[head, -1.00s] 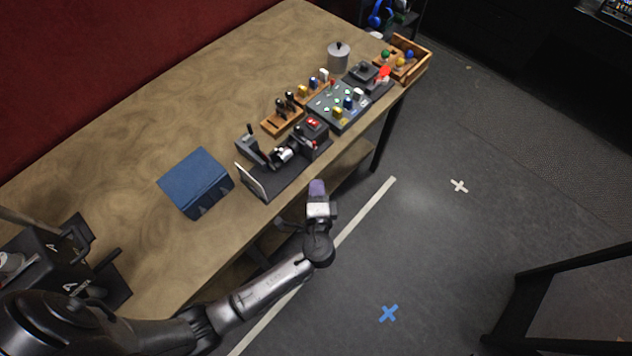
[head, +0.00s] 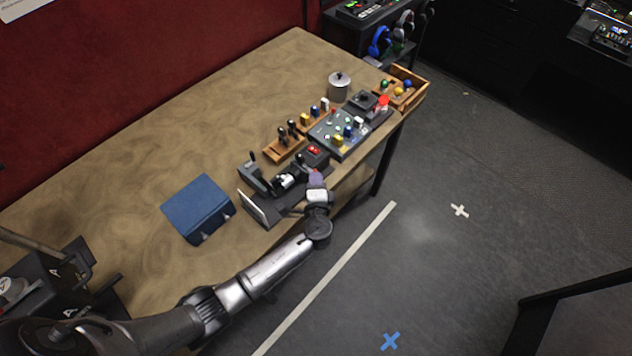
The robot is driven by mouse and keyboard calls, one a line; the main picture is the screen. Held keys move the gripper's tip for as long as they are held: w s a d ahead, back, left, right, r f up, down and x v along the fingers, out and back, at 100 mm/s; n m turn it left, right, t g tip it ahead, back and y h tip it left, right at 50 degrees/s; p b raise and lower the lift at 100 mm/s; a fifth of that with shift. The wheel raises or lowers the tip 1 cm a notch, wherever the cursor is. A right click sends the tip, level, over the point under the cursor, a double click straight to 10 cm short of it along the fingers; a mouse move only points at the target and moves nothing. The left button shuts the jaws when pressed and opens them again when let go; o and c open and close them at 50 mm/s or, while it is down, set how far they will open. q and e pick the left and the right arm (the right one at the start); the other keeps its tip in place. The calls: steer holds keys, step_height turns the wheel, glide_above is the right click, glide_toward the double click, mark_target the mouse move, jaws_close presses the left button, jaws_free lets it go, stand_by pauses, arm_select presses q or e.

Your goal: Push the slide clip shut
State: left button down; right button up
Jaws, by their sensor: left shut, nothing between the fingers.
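A black device (head: 258,172) with an upright lever, a silver cylinder and red parts stands at the table's front edge. The slide clip is too small to tell apart from the other parts here. My left gripper (head: 316,178) is shut and empty, its purple-grey tip over the right front part of this device. I cannot tell whether it touches anything; it hides a little of the device behind it. My right gripper is not in view.
A blue binder-like box (head: 198,208) lies left of the device. A grey panel with coloured buttons (head: 340,135), wooden racks (head: 284,150), a lidded metal pot (head: 339,86) and a wooden tray (head: 416,98) stand farther back. The table's left middle is clear.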

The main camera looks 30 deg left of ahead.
arm_select(q)
steer(key=shift+w+a+b, duration=0.15)
steer(key=shift+a+b, duration=0.25)
steer(key=shift+a, duration=0.65)
steer(key=b+v, duration=0.1)
steer(key=v, duration=1.3)
steer(key=shift+d, duration=0.2)
steer(key=shift+a+f, duration=0.1)
